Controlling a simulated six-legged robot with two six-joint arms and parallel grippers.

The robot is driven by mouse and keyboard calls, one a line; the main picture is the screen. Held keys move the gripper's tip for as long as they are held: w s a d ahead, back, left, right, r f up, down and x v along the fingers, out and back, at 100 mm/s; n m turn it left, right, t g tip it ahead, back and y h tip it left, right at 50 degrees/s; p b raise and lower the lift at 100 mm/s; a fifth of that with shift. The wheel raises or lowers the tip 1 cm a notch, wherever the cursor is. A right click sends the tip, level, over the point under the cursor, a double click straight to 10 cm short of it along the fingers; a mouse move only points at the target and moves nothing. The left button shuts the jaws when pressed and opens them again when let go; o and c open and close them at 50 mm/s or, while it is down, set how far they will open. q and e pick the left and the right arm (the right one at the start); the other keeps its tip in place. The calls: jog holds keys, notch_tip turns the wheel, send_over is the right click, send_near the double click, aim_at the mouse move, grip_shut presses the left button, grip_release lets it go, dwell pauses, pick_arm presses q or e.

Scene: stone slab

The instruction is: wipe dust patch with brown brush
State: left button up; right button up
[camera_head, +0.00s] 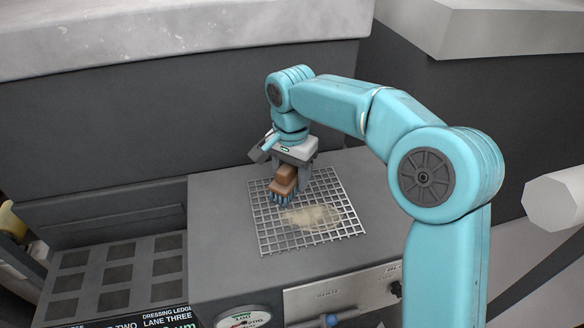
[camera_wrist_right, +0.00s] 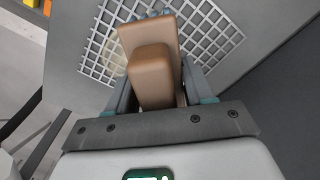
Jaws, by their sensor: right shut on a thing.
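The brown brush (camera_head: 285,181) has a brown block body and blue bristles facing down. My right gripper (camera_head: 289,172) is shut on the brush and holds it over the upper left part of a white grid. In the right wrist view the brush (camera_wrist_right: 151,75) sits between the fingers of my right gripper (camera_wrist_right: 153,95). The pale tan dust patch (camera_head: 312,217) lies on the grid, to the right of and nearer than the brush. Part of it shows beside the brush in the wrist view (camera_wrist_right: 116,64). I cannot tell if the bristles touch the surface. My left gripper is not in view.
The white grid (camera_head: 345,225) lies on a grey bench top (camera_head: 215,215). A front panel with a round gauge (camera_head: 243,318) is below it. A tray with dark square pockets (camera_head: 118,272) stands at the left. Stone slabs (camera_head: 180,30) rise behind.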

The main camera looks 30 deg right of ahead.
jog(key=shift+s+a, duration=0.15)
jog(key=shift+s+d+f+b, duration=0.2)
jog(key=shift+s+f+b, duration=0.05)
jog(key=shift+b, duration=0.05)
jog(key=shift+d+f+b, duration=0.2)
jog(key=shift+f+b, duration=0.1)
jog(key=shift+f, duration=0.2)
jog(key=shift+d+f+b, duration=0.2)
jog(key=shift+f+b, duration=0.1)
jog(key=shift+f, duration=0.15)
jog(key=shift+w+a+f+b, duration=0.1)
jog(key=shift+a+f+b, duration=0.15)
jog(key=shift+f+b, duration=0.25)
jog(key=shift+w+a+f+b, duration=0.1)
jog(key=shift+a+f+b, duration=0.1)
jog(key=shift+f+b, duration=0.3)
jog(key=shift+s+f, duration=0.1)
jog(key=shift+f, duration=0.3)
jog(key=shift+s+d+f+b, duration=0.15)
jog(key=shift+d+f+b, duration=0.15)
jog(key=shift+b, duration=0.1)
jog(key=shift+w+a, duration=0.25)
jog(key=shift+s, duration=0.1)
jog(key=shift+s+d, duration=0.1)
jog(key=shift+d, duration=0.15)
jog(key=shift+a+f, duration=0.2)
jog(key=shift+d+f+b, duration=0.15)
jog(key=shift+f+b, duration=0.1)
jog(key=shift+b, duration=0.05)
jog(key=shift+f, duration=0.25)
